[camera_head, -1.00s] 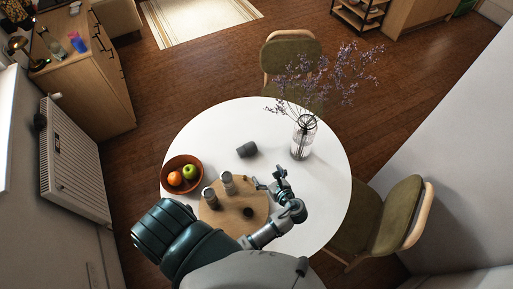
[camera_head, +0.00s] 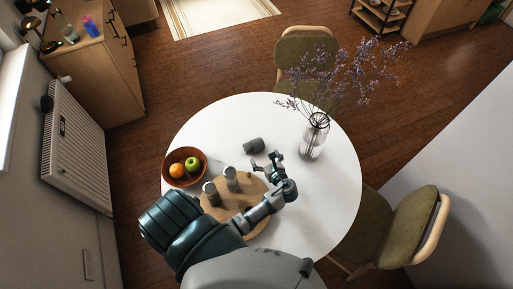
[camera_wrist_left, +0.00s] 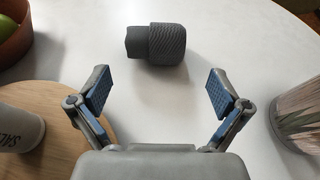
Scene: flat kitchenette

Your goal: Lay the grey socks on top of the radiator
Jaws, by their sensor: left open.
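The grey socks (camera_head: 254,145) lie as a rolled bundle on the white round table, between the fruit bowl and the vase. In the left wrist view the socks (camera_wrist_left: 156,43) sit just beyond the fingertips, centred between them and apart from both. My left gripper (camera_head: 264,164) is open and empty, low over the table on the near side of the socks; its two blue-padded fingers (camera_wrist_left: 158,92) are spread wide. The white radiator (camera_head: 76,155) is on the wall at the far left. My right gripper is not in view.
A wooden board (camera_head: 253,226) with two shakers (camera_head: 231,178) lies under my left arm. A brown bowl (camera_head: 170,178) of fruit is left of the socks. A glass vase (camera_head: 313,140) with purple sprigs stands to the right. Chairs flank the table; open floor separates table and radiator.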

